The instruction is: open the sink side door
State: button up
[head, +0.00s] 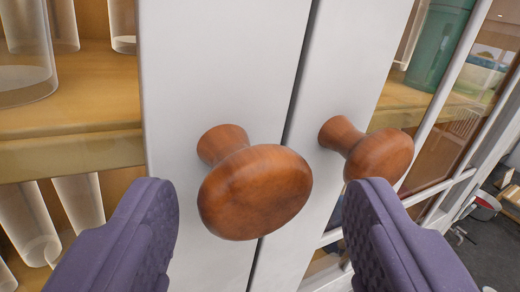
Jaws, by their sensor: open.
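Two white cabinet doors meet at a dark vertical gap in the head view. The left door (220,60) carries a round reddish-brown wooden knob (255,193). The right door (352,60) carries a similar knob (380,156), a little farther off. My gripper (262,225) is open, with its two purple ridged fingers at the bottom. The left knob sits between the fingers in the picture, with space on both sides; I cannot tell how deep it is between them. The right finger overlaps the lower edge of the right knob in the picture. Which door is the sink side one is not shown.
Behind the glass on the left, clear glasses (25,55) stand on a wooden shelf (70,120), with several more below. A green vessel (437,45) shows behind the right door's glass. At the far right is dark floor (490,250) with some clutter.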

jog(key=shift+w+a, duration=0.1)
jog(key=shift+w, duration=0.25)
grip_shut()
jog(key=shift+s, duration=0.15)
